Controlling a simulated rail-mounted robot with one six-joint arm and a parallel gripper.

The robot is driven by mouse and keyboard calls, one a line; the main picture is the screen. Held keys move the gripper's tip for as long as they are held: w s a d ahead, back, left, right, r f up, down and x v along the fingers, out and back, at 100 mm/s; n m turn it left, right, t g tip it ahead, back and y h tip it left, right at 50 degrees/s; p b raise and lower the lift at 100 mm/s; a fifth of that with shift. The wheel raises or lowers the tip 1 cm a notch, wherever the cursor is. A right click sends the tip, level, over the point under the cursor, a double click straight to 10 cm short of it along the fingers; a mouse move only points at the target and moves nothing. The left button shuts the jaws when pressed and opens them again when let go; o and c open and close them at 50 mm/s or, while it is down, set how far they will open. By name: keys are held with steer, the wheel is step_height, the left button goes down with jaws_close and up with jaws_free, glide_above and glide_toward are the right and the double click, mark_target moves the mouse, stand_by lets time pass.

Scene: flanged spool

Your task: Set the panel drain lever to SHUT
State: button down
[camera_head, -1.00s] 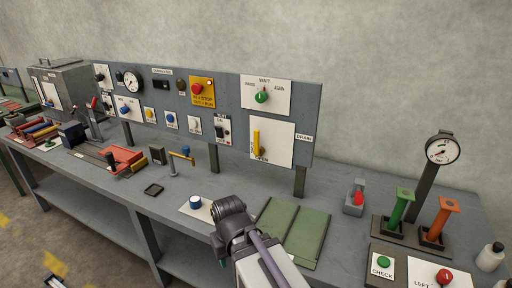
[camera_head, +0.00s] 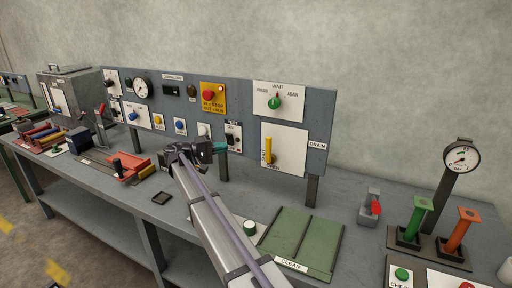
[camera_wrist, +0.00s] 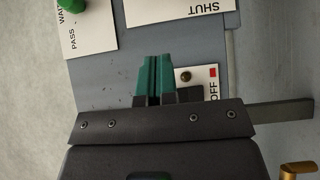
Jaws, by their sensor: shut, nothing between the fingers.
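The drain lever (camera_head: 268,150) is a yellow handle on a white plate (camera_head: 292,145) at the panel's right end, beside a DRAIN label (camera_head: 318,145). In the head view the handle stands about upright; SHUT is lettered along its left side and OPEN below it. My gripper (camera_head: 221,148) is left of the lever and apart from it, in front of the panel's lower part. Its teal fingers (camera_wrist: 158,80) are shut and empty in the wrist view. There the SHUT lettering (camera_wrist: 203,7) shows upside down at the top, but the lever is out of view.
A plate with a green knob (camera_head: 274,103) sits above the lever. A switch plate (camera_head: 233,134) marked OFF is close to my fingertips. The green tray (camera_head: 302,243) lies on the bench below, and a grey block with a red part (camera_head: 370,208) stands to the right.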

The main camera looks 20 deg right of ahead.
steer(key=shift+s+d, duration=0.15)
glide_toward(266, 144)
steer(key=w+d, duration=0.4)
steer(key=s+d, duration=0.3)
steer(key=shift+s+d+f, duration=0.2)
steer(key=shift+f, duration=0.2)
steer(key=shift+r, duration=0.1)
steer(key=shift+s+d+p, duration=0.1)
steer(key=shift+s+p, duration=0.05)
steer(key=shift+p, duration=0.3)
